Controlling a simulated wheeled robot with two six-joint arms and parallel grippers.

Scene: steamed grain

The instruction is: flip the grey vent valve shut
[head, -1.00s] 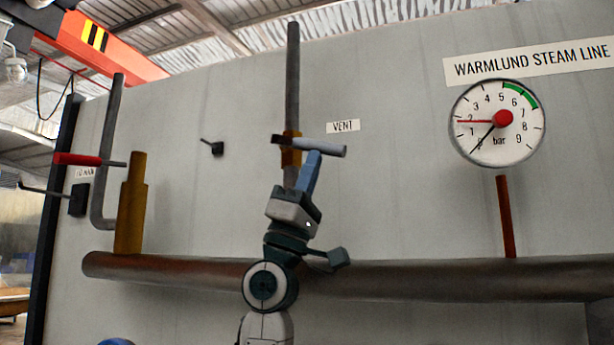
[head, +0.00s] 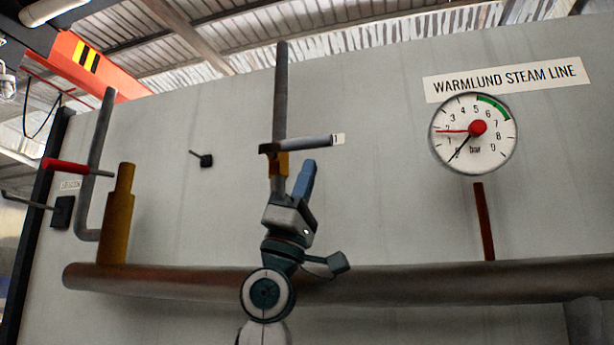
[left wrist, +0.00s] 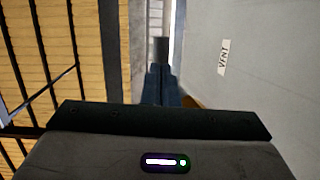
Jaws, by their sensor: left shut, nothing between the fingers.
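The grey vent valve handle (head: 308,142) lies nearly level across the brass vent valve body (head: 279,165), below a vertical grey pipe (head: 281,95). Its right end covers most of the VENT label (head: 338,139). My left gripper (head: 309,166) points up from below, its blue fingers shut and empty. The fingertips appear just under the handle with a small gap in the head view. In the left wrist view the shut fingers (left wrist: 161,82) point ahead, with the VENT label (left wrist: 223,57) to their right. My right gripper is not in view.
A red-handled lever (head: 66,166) and brass body (head: 117,225) stand at left. A thick horizontal pipe (head: 420,283) crosses below. A pressure gauge (head: 473,133) hangs on the grey wall at right. The wall between valve and gauge is clear.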

